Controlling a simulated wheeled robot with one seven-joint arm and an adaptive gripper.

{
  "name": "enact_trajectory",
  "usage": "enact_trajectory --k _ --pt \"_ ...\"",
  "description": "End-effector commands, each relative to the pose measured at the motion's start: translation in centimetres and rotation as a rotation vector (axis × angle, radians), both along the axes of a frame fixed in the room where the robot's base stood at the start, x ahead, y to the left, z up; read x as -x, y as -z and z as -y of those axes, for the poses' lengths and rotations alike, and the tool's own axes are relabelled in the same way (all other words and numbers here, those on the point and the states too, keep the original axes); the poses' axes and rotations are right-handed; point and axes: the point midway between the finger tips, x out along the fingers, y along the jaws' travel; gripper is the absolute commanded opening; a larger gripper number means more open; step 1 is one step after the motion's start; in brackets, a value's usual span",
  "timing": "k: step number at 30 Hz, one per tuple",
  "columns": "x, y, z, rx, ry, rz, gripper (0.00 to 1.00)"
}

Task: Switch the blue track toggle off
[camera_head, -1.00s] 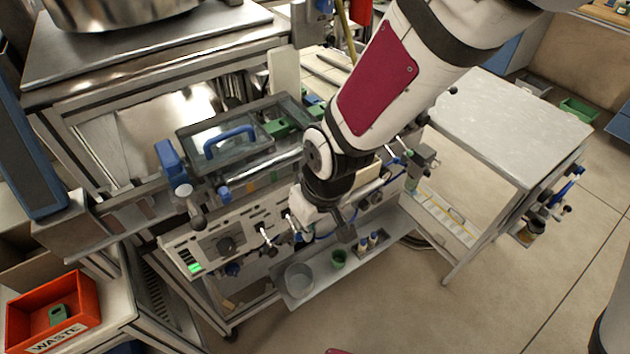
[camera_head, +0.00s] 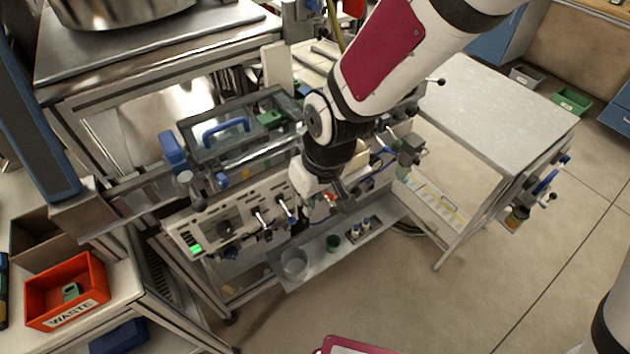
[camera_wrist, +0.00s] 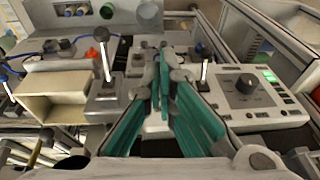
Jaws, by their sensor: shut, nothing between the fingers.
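The control panel (camera_head: 205,232) carries a row of toggles. A lever with blue at its base, which looks like the blue track toggle (camera_head: 284,204), stands just left of my gripper (camera_head: 343,198). A pale-tipped lever (camera_head: 262,219) stands further left. In the wrist view, my gripper's teal fingers (camera_wrist: 163,62) are together and empty over the panel. One upright lever (camera_wrist: 204,73) is to their right and another lever (camera_wrist: 104,62) to their left, by a red-orange part. The fingers hide the panel between; no blue on a lever is clear there.
A knob (camera_wrist: 246,84) and a green display (camera_head: 194,247) are at the panel's end. A lidded box with a blue handle (camera_head: 226,132) is behind. A shelf below holds a clear cup (camera_head: 294,263) and a green cup (camera_head: 332,243). A red waste bin (camera_head: 62,284) stands left.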

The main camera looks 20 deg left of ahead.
Motion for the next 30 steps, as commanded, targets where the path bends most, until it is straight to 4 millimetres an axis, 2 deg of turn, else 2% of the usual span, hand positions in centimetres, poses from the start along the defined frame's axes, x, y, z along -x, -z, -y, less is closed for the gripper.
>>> enact_trajectory --k 1,9,15,30 --pt "0.5 -0.9 0.6 -0.002 0.0 0.003 0.0" --pt "2.7 -3.7 4.0 -0.001 0.005 0.003 0.0" --pt "4.1 -5.3 5.8 0.0 0.002 0.002 0.0" --pt "4.7 -5.9 6.5 0.0 -0.001 -0.001 0.0"
